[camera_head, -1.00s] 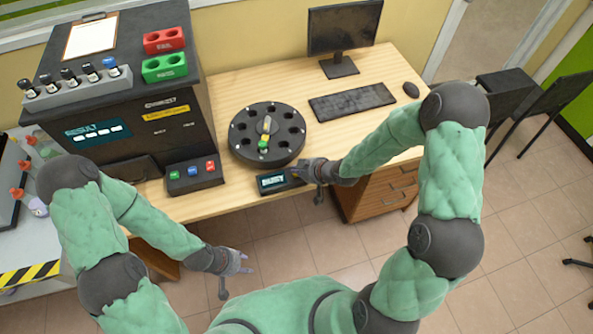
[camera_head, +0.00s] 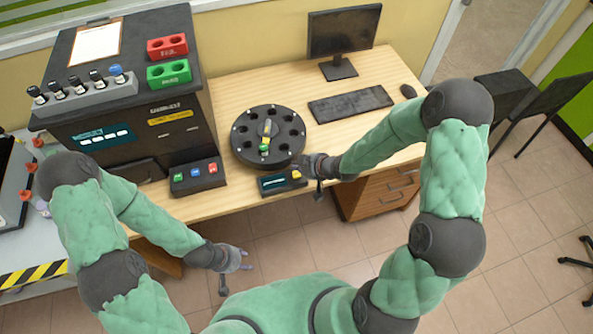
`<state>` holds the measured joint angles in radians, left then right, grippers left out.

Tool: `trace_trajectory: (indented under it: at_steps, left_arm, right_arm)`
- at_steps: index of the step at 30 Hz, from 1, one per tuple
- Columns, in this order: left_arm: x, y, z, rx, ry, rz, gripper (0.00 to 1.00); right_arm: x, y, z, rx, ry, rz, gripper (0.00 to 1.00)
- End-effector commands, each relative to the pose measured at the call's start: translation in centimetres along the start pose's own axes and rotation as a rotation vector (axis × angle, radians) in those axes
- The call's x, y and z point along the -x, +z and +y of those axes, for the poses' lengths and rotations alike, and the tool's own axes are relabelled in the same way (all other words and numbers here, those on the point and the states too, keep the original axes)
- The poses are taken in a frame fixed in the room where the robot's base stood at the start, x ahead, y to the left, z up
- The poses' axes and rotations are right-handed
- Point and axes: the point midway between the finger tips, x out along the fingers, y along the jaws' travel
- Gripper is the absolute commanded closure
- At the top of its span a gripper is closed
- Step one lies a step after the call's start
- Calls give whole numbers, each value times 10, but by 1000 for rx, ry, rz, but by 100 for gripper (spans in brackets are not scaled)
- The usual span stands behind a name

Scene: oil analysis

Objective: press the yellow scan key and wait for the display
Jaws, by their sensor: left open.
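A small black scanner box (camera_head: 282,183) sits at the front edge of the wooden desk. Its dark teal display (camera_head: 273,183) shows a pale line of text too small to read. The yellow scan key (camera_head: 296,175) is visible at the box's right end. My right gripper (camera_head: 314,167) is just right of the key, apart from it as far as I can see; its fingers are too small and dark to tell open or shut. My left gripper (camera_head: 238,268) is open and empty, low in front of the desk, over the floor.
A black round carousel (camera_head: 240,150) holding a vial with a green cap stands behind the scanner. A three-button panel (camera_head: 197,178) and the large black analyser (camera_head: 190,120) are to the left. A keyboard (camera_head: 350,104) and monitor stand behind right.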

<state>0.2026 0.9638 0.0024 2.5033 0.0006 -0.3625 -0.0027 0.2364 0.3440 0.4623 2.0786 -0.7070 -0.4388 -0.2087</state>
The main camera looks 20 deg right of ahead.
Motion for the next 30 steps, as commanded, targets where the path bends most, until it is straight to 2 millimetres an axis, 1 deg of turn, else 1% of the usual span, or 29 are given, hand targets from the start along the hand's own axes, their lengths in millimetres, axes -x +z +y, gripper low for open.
trace_trajectory:
  at_steps: [1, 3, 8, 30]
  left_arm:
    - [7, 0, 2, 0, 0, 0, 58]
    - [11, 0, 4, 0, 0, 0, 58]
    - [19, 1, 7, 0, 0, 0, 58]
    - [17, 1, 6, 0, 0, 0, 58]
  right_arm:
    - [5, -6, 0, 1, 0, 0, 100]
    - [10, -10, 0, 1, 0, 0, 100]
    - [16, -17, 0, 1, 0, 0, 100]
    - [15, -16, 0, 1, 0, 0, 100]
